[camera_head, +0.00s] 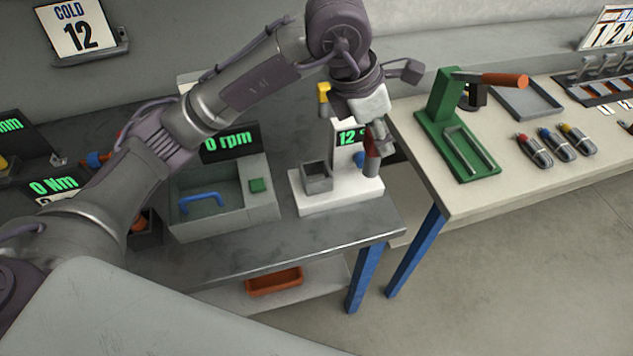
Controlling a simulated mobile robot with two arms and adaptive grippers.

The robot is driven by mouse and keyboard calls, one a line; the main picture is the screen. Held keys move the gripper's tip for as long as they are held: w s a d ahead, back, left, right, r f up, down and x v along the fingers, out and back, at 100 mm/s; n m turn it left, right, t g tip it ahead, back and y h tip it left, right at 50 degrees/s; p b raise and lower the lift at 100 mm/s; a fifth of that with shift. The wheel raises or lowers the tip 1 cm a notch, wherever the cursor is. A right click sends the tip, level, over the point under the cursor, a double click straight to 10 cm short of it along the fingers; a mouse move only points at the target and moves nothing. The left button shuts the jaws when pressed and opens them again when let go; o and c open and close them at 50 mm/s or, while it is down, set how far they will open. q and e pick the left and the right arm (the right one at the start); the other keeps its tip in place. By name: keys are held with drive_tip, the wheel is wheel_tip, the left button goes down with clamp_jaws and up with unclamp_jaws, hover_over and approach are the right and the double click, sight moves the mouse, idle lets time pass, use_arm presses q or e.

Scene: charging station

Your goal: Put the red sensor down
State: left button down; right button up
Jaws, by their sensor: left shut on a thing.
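The red sensor (371,162) is a small dark red upright piece in the grasp of my left gripper (376,132). The gripper is shut on it and points down. It hangs over the right part of a white stand (345,200) on the dark table; I cannot tell whether its lower end touches the stand. The stand has a grey square open holder (317,178) on its left part and a display with green figures (349,137) at its back, partly covered by the gripper. A blue piece (359,159) shows just behind the red sensor. My right gripper is out of view.
Left of the stand is a grey box with a blue handle (201,200) and an rpm display (230,143). The light table on the right bears a green press (447,115), a grey tray (525,99) and several coloured cable bundles (553,142). The dark table's front strip (310,245) is clear.

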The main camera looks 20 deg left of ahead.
use_arm(q)
drive_tip(key=shift+w+a+f, duration=0.15)
drive_tip(key=shift+a, duration=0.15)
drive_tip(key=w+a+f+p, duration=0.2)
drive_tip(key=a+f+p, duration=0.1)
drive_tip(key=a+f, duration=0.7)
drive_tip(key=shift+a+f+p, duration=0.3)
drive_tip(key=shift+a, duration=0.05)
drive_tip(key=shift+f, duration=0.2)
drive_tip(key=c, duration=0.7)
unclamp_jaws()
drive_tip(key=shift+r, duration=0.2)
